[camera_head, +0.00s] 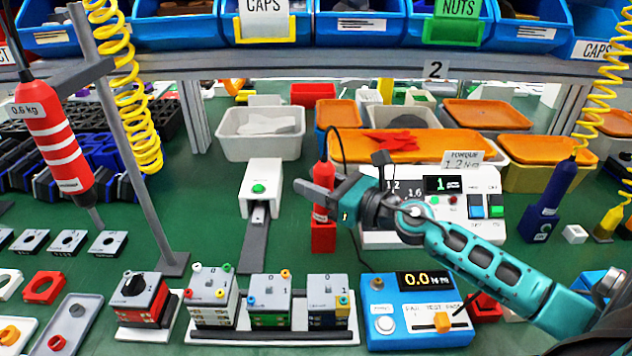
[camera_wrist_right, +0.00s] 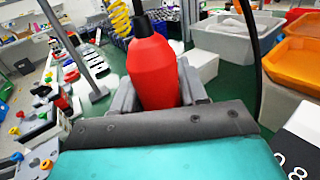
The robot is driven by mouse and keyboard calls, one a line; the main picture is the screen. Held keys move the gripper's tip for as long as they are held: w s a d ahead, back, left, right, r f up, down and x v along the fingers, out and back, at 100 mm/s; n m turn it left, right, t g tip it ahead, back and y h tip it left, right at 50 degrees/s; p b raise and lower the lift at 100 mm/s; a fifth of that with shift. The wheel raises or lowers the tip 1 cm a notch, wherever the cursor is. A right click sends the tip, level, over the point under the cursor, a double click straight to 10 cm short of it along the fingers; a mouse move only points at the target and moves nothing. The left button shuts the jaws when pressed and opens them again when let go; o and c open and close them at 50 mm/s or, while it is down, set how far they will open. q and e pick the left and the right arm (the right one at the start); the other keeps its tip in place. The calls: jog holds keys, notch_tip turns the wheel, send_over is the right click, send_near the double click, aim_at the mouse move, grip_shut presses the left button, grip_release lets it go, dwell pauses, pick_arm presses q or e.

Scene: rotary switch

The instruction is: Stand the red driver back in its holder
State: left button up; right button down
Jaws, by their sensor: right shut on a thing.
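The red driver (camera_head: 321,212) is upright at the middle of the bench, with a dark cable rising from its top. My right gripper (camera_head: 318,192) is shut on its body from the right. The red block-shaped holder (camera_head: 323,238) is directly below the driver. The driver's lower end meets the holder's top in the picture; I cannot tell how deep it sits. In the right wrist view the driver (camera_wrist_right: 153,72) fills the space between the grey fingers, and the holder is hidden. My left gripper is not in view.
A white dispenser (camera_head: 262,185) stands left of the driver and a white torque controller (camera_head: 450,212) right. A blue torque meter (camera_head: 415,325) and switch units (camera_head: 270,300) are in front. A larger red tool (camera_head: 52,135) hangs at left. A blue driver (camera_head: 552,195) stands at right.

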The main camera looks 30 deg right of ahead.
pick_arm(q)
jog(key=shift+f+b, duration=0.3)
pick_arm(e)
jog(key=shift+f, duration=0.2)
jog(key=c, duration=0.5)
grip_release()
jog(key=shift+f, duration=0.1)
jog(key=shift+s, duration=0.15)
pick_arm(q)
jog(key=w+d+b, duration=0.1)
jog(key=b, duration=0.2)
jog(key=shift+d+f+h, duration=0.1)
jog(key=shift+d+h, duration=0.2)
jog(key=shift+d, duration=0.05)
pick_arm(e)
jog(key=v, duration=1.2)
jog(key=shift+s+d, duration=0.2)
jog(key=shift+s, duration=0.05)
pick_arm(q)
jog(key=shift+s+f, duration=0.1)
